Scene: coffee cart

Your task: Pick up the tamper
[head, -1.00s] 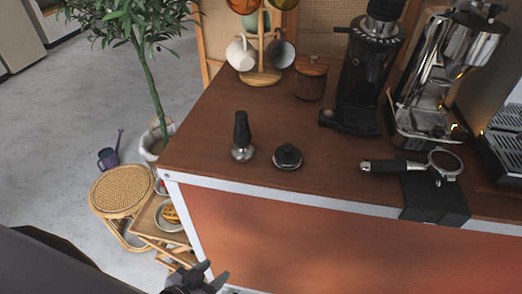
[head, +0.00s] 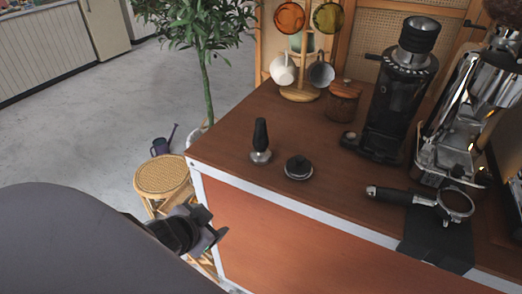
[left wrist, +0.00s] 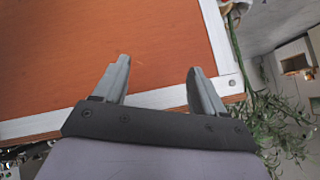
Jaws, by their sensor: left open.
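The tamper (head: 260,143) stands upright on the brown cart top near its left front corner, with a black handle and a silver base. My left gripper (head: 218,229) is in front of the cart, lower than the top and left of the tamper, touching nothing I can make out. In the left wrist view, its two fingers (left wrist: 155,85) are apart and empty, with the cart's orange front panel (left wrist: 130,35) and white edge beyond. The tamper does not show in the left wrist view. My right gripper is not in view.
A black round distributor (head: 298,168) sits just right of the tamper. A portafilter (head: 455,205) rests on a black mat to the right. A grinder (head: 400,100), a wooden jar (head: 343,100) and a mug stand (head: 300,92) stand behind. A rattan stool (head: 163,176) is at the left.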

